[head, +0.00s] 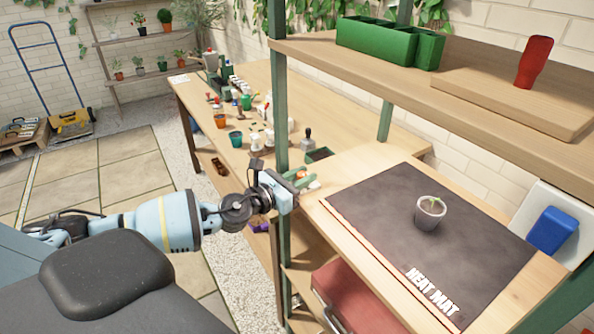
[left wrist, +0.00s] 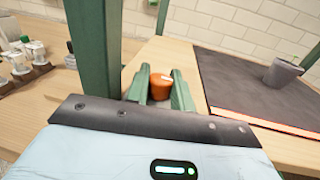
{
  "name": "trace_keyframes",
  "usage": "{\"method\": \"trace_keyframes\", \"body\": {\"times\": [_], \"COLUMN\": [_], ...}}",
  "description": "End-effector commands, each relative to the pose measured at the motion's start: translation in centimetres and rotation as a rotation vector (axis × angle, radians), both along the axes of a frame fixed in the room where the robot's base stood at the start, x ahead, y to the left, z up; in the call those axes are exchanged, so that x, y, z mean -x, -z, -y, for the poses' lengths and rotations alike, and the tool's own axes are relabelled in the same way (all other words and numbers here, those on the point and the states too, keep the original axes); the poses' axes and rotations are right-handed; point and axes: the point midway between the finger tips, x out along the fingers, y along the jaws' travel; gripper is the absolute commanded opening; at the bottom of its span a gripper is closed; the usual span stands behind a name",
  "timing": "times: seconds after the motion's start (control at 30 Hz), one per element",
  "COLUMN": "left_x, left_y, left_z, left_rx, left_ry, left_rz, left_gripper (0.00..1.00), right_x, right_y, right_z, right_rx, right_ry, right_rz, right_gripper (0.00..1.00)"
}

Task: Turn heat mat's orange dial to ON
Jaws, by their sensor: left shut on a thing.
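The dark heat mat (head: 375,225), lettered HEAT MAT, lies on the wooden shelf; it also shows in the left wrist view (left wrist: 235,80). A glowing orange-red line runs along its near edge. The orange dial (left wrist: 160,87) sits on the wood left of the mat, with a small pale mark on its top. My left gripper (head: 302,180) reaches in beside the green post. Its green fingers, seen in the left wrist view (left wrist: 161,80), are shut on the dial, one on each side. The dial's setting cannot be read. My right gripper is not in view.
A grey pot with a seedling (head: 430,213) stands on the mat. The green post (head: 281,120) rises close beside my left gripper. An upper shelf (head: 440,95) holds green planters and a red object. Small bottles and pots crowd the bench behind.

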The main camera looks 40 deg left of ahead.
Motion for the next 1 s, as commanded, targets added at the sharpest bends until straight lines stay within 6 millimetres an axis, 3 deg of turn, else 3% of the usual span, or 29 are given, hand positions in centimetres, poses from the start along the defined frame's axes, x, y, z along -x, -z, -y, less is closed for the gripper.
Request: {"method": "trace_keyframes", "body": {"times": [0.43,0.47,0.5,0.83,1.0], "left_x": [0.0,0.0,0.0,0.2,1.8], "left_y": [-0.1,-0.1,-0.1,0.0,0.2], "left_z": [-0.1,-0.1,-0.1,-0.1,-0.5], "left_rx": [-0.003,-0.003,-0.003,-0.003,-0.005], "left_ry": [-0.024,-0.024,-0.024,-0.022,-0.022], "left_rz": [0.004,0.004,0.004,0.001,-0.001], "left_gripper": [0.0,0.27,0.3,0.3,0.3], "right_x": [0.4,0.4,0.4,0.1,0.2], "right_y": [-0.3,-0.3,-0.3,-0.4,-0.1], "right_z": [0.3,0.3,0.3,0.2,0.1], "right_rx": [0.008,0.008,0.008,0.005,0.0], "right_ry": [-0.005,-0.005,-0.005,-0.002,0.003], "right_rz": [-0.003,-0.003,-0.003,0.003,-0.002], "right_gripper": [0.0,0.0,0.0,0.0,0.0]}}
